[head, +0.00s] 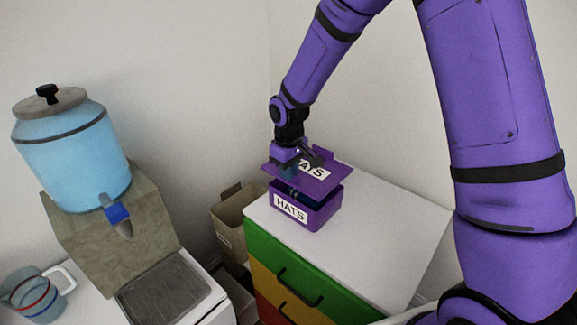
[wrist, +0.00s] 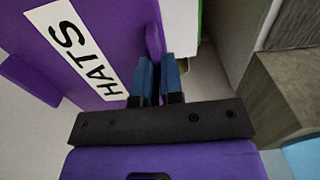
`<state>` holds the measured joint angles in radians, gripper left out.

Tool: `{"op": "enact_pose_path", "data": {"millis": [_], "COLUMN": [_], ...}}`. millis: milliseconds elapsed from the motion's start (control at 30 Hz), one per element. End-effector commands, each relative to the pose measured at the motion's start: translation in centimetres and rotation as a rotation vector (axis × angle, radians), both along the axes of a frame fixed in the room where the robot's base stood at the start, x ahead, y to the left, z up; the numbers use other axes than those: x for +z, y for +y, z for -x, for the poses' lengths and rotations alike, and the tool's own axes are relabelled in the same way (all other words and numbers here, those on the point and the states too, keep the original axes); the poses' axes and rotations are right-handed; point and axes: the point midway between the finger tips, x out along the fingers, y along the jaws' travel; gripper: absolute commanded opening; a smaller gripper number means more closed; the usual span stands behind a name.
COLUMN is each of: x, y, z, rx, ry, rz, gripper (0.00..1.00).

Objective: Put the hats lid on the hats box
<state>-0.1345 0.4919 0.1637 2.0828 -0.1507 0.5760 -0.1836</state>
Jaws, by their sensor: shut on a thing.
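The purple hats lid (head: 318,168), with a white HATS label, is held tilted just above the box. It also fills the upper left of the wrist view (wrist: 125,25). The purple hats box (head: 318,215), labelled HATS on its front, sits upright on the white top of a drawer unit. Its opening partly shows below the lid, with dark blue contents. My gripper (head: 289,172) is shut on an edge of the lid, at its left side in the head view. Its blue fingers show in the wrist view (wrist: 158,82). Whether the lid touches the box rim is unclear.
The drawer unit (head: 385,235) has free white top around the box. A cardboard bin (head: 228,222) stands left of it on the floor. A wall is behind.

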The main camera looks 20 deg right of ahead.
Motion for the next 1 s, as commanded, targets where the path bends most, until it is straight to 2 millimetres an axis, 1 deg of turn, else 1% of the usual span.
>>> {"op": "enact_pose_path", "data": {"millis": [700,1000], "x": [-4.2,-5.0], "y": [0.0,0.0], "z": [0.0,0.0], "rx": [0.000,0.000], "ry": [0.001,0.000], "rz": [0.000,0.000], "gripper": [0.00,0.00]}}
